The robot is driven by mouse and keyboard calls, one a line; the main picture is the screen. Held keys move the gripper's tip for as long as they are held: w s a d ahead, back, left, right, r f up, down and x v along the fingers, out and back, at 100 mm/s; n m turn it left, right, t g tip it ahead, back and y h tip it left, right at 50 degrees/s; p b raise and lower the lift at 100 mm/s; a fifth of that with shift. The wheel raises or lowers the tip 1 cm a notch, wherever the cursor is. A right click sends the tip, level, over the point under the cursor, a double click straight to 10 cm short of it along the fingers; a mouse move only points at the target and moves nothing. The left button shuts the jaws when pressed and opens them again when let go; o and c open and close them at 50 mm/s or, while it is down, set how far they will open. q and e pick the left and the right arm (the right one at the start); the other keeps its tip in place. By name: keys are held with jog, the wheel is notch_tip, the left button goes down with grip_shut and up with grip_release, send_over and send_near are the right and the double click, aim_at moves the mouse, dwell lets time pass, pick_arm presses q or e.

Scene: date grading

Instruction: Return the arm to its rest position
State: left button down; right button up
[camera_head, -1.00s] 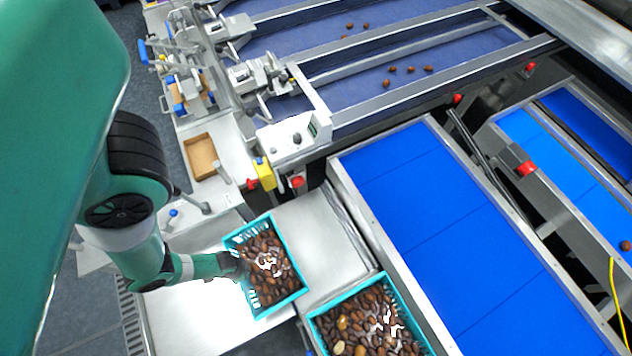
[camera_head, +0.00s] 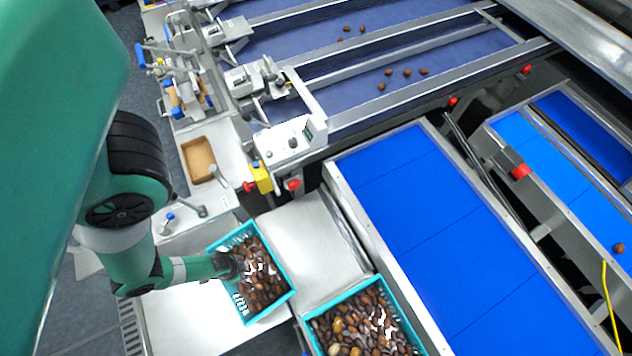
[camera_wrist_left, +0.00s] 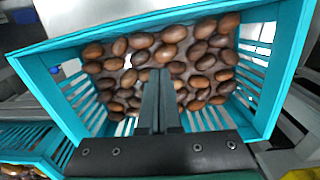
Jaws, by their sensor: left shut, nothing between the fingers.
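My left arm comes in from the left in the head view. Its gripper (camera_head: 236,265) is over the left side of a teal crate (camera_head: 287,294) of brown dates. In the left wrist view the two dark fingers (camera_wrist_left: 160,78) are together, with nothing between them. They point toward the dates (camera_wrist_left: 190,55) inside the teal crate (camera_wrist_left: 275,100); I cannot tell how high above the dates they are. My right gripper is not in view.
A second teal crate (camera_head: 314,335) with dates stands at lower right on the steel table (camera_head: 315,240). A blue conveyor (camera_head: 430,220) runs along the right. A yellow box with red buttons (camera_head: 262,178) and an empty tan tray (camera_head: 199,160) are behind the crates.

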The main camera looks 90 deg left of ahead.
pick_arm(q)
notch_tip(320, 180, up, 8)
jog(key=p, duration=0.2)
jog(key=shift+s+d+f, duration=0.15)
jog(key=shift+s+f, duration=0.1)
jog(key=shift+s, duration=0.15)
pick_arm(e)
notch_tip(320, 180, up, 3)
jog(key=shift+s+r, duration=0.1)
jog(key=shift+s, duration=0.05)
